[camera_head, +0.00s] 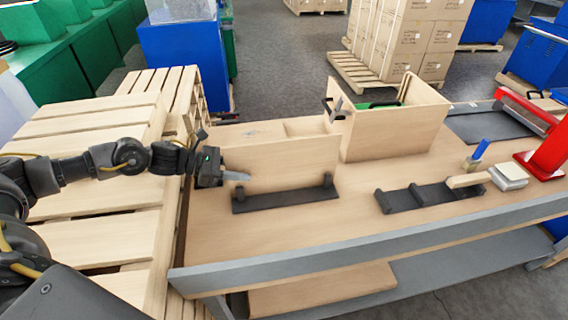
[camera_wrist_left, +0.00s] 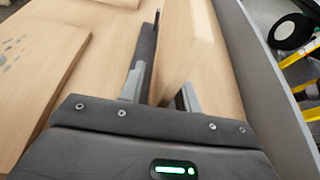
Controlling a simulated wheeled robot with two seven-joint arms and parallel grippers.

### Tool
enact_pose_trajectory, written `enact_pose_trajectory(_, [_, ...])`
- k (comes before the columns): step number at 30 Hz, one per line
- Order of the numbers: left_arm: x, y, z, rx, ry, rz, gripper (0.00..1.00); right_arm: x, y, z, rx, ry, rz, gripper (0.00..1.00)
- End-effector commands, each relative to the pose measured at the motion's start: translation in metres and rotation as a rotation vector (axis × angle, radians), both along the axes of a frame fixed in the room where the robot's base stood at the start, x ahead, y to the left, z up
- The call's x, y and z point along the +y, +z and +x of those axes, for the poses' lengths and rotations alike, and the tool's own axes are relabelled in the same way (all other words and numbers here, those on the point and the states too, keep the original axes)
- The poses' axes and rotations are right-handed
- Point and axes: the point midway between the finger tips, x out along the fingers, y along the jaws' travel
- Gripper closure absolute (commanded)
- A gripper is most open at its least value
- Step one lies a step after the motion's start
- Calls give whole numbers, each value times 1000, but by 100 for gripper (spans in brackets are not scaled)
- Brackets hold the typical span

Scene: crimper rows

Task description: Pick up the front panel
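The front panel (camera_head: 275,163) is a light wooden board standing upright in a black slotted holder (camera_head: 285,199) on the workbench. In the left wrist view the panel (camera_wrist_left: 190,45) is seen nearly edge-on, running away from me. My left gripper (camera_head: 236,176) is at the panel's left end. In the left wrist view its two grey fingers are spread, one on each side of the panel's near end, with a visible gap on the left side. The far finger is mostly hidden by the panel in the head view. My right gripper is not in view.
An open wooden box (camera_head: 388,135) with black handles stands behind the panel. Another black holder (camera_head: 430,196), a small wooden bar (camera_head: 467,180) and a red fixture (camera_head: 548,150) are to the right. Slatted wooden pallets (camera_head: 95,195) lie left of the bench.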

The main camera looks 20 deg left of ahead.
Motion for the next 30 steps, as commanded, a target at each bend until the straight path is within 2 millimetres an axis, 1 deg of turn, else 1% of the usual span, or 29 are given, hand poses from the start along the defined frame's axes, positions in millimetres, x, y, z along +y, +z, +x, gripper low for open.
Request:
enact_pose_trajectory(1, [-4,0,2,0,-1,-1,67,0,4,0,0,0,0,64])
enact_pose_trajectory(3, [-6,-2,4,-1,1,1,67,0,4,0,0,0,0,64])
enact_pose_trajectory(10, [-7,-4,5,-1,1,2,67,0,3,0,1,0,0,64])
enact_pose_trajectory(11, [-7,-4,5,-1,1,2,70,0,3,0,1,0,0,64])
enact_pose_trajectory(15, [-7,-4,5,-1,1,2,88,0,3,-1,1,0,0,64])
enact_pose_trajectory(18, [-7,-4,4,-1,1,2,100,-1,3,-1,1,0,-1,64])
enact_pose_trajectory(30, [-7,-2,5,-4,0,0,100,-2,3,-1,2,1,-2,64])
